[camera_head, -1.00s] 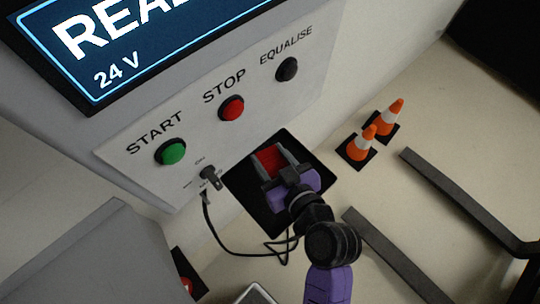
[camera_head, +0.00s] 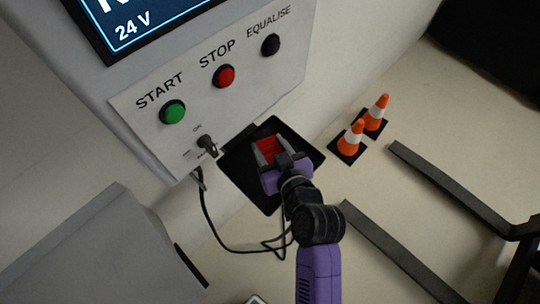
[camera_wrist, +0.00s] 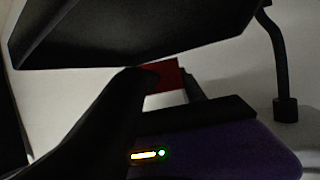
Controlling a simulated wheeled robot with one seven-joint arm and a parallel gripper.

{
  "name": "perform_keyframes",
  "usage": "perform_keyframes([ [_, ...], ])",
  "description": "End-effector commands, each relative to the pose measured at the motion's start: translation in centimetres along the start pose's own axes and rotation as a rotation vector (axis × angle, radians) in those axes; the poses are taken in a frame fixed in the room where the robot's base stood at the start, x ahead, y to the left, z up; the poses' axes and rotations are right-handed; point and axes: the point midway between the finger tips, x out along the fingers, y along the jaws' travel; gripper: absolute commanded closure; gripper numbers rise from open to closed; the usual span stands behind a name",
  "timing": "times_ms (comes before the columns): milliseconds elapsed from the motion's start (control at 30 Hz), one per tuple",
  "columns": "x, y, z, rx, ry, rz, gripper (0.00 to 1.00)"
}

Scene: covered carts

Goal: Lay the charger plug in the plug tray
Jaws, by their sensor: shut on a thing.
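The charger plug (camera_head: 269,147) is a red block between the fingers of my gripper (camera_head: 270,152). My gripper is shut on it, over or in the black plug tray (camera_head: 240,182), a square tray below the charger's button panel. I cannot tell whether the plug touches the tray floor. In the wrist view a small part of the red plug (camera_wrist: 166,76) shows behind dark shapes, and the rest of it is hidden. A black cable hangs below the panel and loops beneath the tray.
The charger panel (camera_head: 150,92) with green, red and black buttons and a small switch (camera_head: 206,145) stands close behind the tray. Two orange cones (camera_head: 351,139) stand to the right. Dark forks (camera_head: 450,185) lie on the floor further right. A grey box (camera_head: 105,250) is at lower left.

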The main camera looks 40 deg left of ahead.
Motion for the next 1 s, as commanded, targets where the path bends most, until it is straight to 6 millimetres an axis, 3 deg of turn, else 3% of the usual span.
perform_keyframes([
  [400, 1.7, 0.1, 4.0, 0.0, 0.002, 0.0, 1.0],
  [833, 2.0, 0.1, 4.6, 0.0, 0.004, 0.001, 1.0],
  [867, 1.9, 0.0, 4.7, 0.0, 0.002, 0.0, 0.5],
  [967, 1.9, 0.0, 4.6, 0.0, 0.002, 0.0, 0.3],
  [1000, 1.9, 0.0, 4.6, 0.0, 0.002, 0.0, 0.3],
])
